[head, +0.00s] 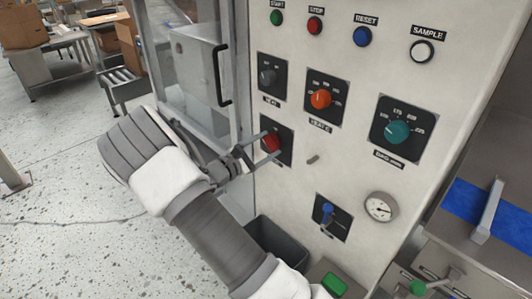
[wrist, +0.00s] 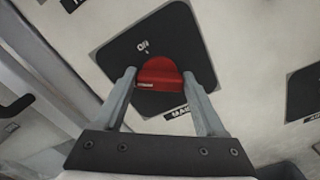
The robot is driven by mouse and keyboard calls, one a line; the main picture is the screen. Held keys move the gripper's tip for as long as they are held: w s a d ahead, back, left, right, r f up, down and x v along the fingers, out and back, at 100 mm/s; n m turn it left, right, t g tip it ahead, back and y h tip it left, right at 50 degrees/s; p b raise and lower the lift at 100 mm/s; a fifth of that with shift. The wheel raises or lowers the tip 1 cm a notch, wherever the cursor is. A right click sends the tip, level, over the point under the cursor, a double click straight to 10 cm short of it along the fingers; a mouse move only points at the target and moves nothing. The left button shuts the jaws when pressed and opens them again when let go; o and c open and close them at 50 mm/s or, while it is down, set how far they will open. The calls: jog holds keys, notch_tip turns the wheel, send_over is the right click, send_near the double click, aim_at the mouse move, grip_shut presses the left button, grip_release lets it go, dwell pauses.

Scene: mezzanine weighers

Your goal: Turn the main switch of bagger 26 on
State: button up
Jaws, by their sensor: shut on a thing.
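The main switch is a red rotary knob (head: 270,142) on a black square plate at the left of the cream panel. The knob's grip bar lies across the wrist picture. Its exact setting is hard to read. No machine number is legible.
Close by are a dark selector (head: 267,77), an orange knob (head: 320,98), a teal knob (head: 397,131), and a blue-handled switch (head: 327,212). A gauge (head: 381,206) sits lower right. A glazed door with a black handle (head: 223,75) stands left. A grey bin (head: 276,245) is below.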

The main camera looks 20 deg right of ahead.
jog(key=m+b, duration=0.3)
jog(key=f+m+b, duration=0.1)
jog(key=m+b, duration=0.2)
jog(key=b, duration=0.1)
jog(key=shift+s, duration=0.1)
jog(key=m+b, duration=0.4)
jog(key=shift+b, duration=0.4)
jog(key=shift+r+m+b, duration=0.15)
jog(key=shift+m+b, duration=0.35)
jog(key=shift+b, duration=0.1)
jog(key=shift+r, duration=0.1)
jog(key=o, duration=1.3)
jog(key=p+v, duration=0.2)
jog(key=v, duration=1.5)
jog(key=shift+s+a+p, duration=0.15)
jog(key=shift+a+p, duration=0.05)
jog(key=shift+p, duration=0.1)
